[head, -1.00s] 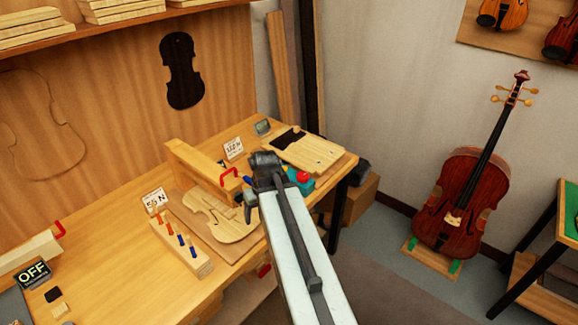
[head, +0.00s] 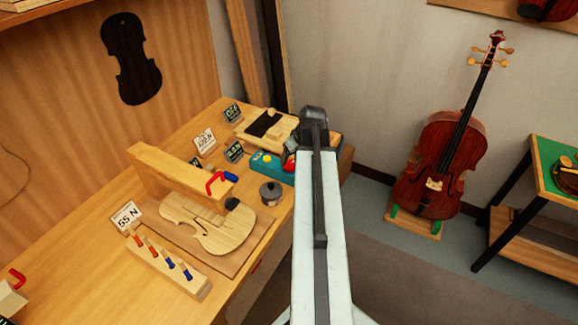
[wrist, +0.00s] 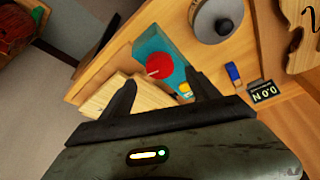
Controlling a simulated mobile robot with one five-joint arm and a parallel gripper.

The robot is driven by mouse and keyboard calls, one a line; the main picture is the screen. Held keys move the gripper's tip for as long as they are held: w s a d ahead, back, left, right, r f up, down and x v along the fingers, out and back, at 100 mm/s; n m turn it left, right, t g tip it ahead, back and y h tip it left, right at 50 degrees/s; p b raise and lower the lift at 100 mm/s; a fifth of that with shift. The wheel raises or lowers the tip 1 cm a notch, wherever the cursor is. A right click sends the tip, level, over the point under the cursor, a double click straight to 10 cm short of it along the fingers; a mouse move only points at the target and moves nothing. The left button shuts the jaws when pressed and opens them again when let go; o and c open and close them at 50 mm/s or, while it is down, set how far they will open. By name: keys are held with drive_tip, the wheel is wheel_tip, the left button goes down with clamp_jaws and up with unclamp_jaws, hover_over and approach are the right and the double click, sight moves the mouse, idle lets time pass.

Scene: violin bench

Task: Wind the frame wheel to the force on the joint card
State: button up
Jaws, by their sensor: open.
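A grey round wheel with a hub (head: 271,191) sits on the bench right of the violin body; I take it for the frame wheel. It shows at the top of the wrist view (wrist: 215,17). A wooden frame beam (head: 165,170) crosses the violin body (head: 215,228). A card (head: 127,215) reads 55 N; another (head: 205,141) seems to read 120 N. Which is the joint card, I cannot tell. My gripper (wrist: 158,88) is open and empty, above the bench near a red knob on a teal box, apart from the wheel. Its fingers are hidden in the head view.
The teal box (head: 265,166) stands behind the wheel. A small display (wrist: 264,91) seems to read 0.0 N. A peg block (head: 170,262) lies in front of the violin body. A wooden board (head: 268,125) is at the back. A cello (head: 437,180) stands right on open floor.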

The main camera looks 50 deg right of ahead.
sight(290, 165)
drive_tip(key=b+x, duration=0.4)
drive_tip(key=x, duration=0.2)
drive_tip(key=shift+r, duration=0.1)
drive_tip(key=shift+s, duration=0.1)
drive_tip(key=c, duration=1.4)
drive_tip(key=shift+o, duration=0.2)
drive_tip(key=shift+a+m+h, duration=0.15)
drive_tip(key=shift+m+h, duration=0.15)
drive_tip(key=shift+m, duration=0.6)
drive_tip(key=shift+m+h, duration=0.6)
drive_tip(key=shift+m, duration=0.8)
drive_tip(key=shift+g, duration=0.3)
drive_tip(key=o, duration=1.4)
drive_tip(key=shift+c, duration=0.2)
